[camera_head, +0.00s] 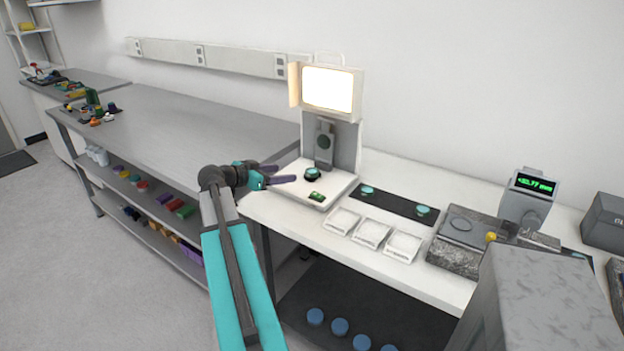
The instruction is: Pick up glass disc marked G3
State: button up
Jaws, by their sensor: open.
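Several teal glass discs are in view, and no G3 marking is legible on any of them. One disc (312,172) sits on a dark round holder on the white base of the lit instrument. Another disc (367,190) lies at the left end of a dark mat (395,204), and a further disc (423,211) lies at its right end. My gripper (287,173) is open and empty. The gap in depth is hard to tell.
The instrument (345,140) has a glowing screen. Three white trays (372,234) stand in front of the mat. A granite block (459,256) and a gauge with a green display (534,184) stand to the right. The long grey bench (190,130) at left is mostly clear.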

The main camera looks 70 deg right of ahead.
jog(key=shift+s+d, duration=0.1)
dwell(0.3)
jog(key=p, duration=0.2)
send_near(312, 171)
jog(key=x, duration=0.3)
jog(key=shift+d, duration=0.15)
jog(key=shift+p+x, duration=0.7)
jog(key=shift+x, duration=0.1)
jog(key=shift+p+x, duration=0.65)
jog(key=shift+x, duration=1.15)
